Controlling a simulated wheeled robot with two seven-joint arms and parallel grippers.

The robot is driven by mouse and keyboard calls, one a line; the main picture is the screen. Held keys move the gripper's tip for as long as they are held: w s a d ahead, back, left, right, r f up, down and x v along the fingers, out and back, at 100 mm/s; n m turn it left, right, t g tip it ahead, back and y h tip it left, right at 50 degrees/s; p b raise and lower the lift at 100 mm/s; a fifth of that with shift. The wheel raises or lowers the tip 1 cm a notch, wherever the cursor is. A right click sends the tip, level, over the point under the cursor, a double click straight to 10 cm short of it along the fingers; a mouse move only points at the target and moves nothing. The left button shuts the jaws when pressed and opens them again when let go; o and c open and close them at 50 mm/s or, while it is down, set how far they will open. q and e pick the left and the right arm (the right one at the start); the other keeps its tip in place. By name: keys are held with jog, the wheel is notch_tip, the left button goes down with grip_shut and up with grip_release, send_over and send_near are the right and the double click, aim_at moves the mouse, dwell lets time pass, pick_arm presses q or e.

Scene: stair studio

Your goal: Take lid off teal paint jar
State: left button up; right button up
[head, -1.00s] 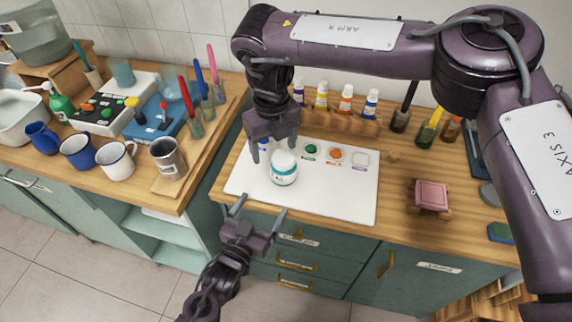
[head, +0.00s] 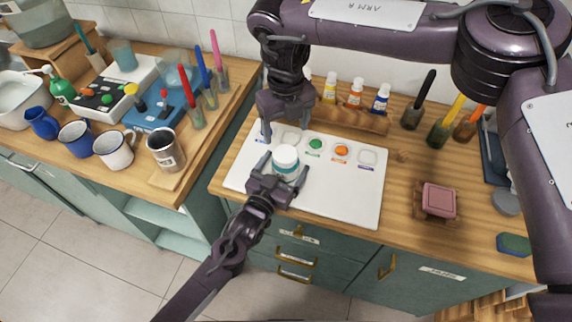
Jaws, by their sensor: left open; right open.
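The teal paint jar (head: 289,173) stands upright on the white board (head: 345,205), with its white lid (head: 285,156) on top. My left gripper (head: 284,170) is open at the jar's near side, with its fingers on either side of the jar body. I cannot tell whether the fingers touch it. My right gripper (head: 287,127) is open and empty, pointing down just behind and above the jar, apart from the lid. Part of the jar's lower body is hidden by the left gripper.
Paint spots lie on the board behind the jar, including a green one (head: 315,144). A wooden rack with paint bottles (head: 355,92) stands at the back. A pink block (head: 439,200) is at the right, and mugs (head: 113,149) stand on the left counter.

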aim_at(285, 154)
pick_arm(q)
jog(key=shift+w+d, duration=0.15)
jog(key=shift+w, duration=0.1)
jog(key=shift+s+r, duration=0.15)
jog(key=shift+s, duration=0.05)
pick_arm(e)
jog(key=shift+s+a+r, duration=0.15)
jog(key=shift+s, duration=0.1)
pick_arm(q)
jog(key=shift+w, duration=0.1)
jog(key=c, duration=0.7)
pick_arm(e)
jog(key=shift+w, duration=0.15)
pick_arm(q)
jog(key=c, duration=1.2)
grip_shut()
pick_arm(e)
jog(key=m, duration=1.6)
jog(key=shift+m, duration=0.3)
jog(key=m, duration=1.4)
jog(key=shift+m, duration=0.3)
jog(key=shift+f, duration=4.05)
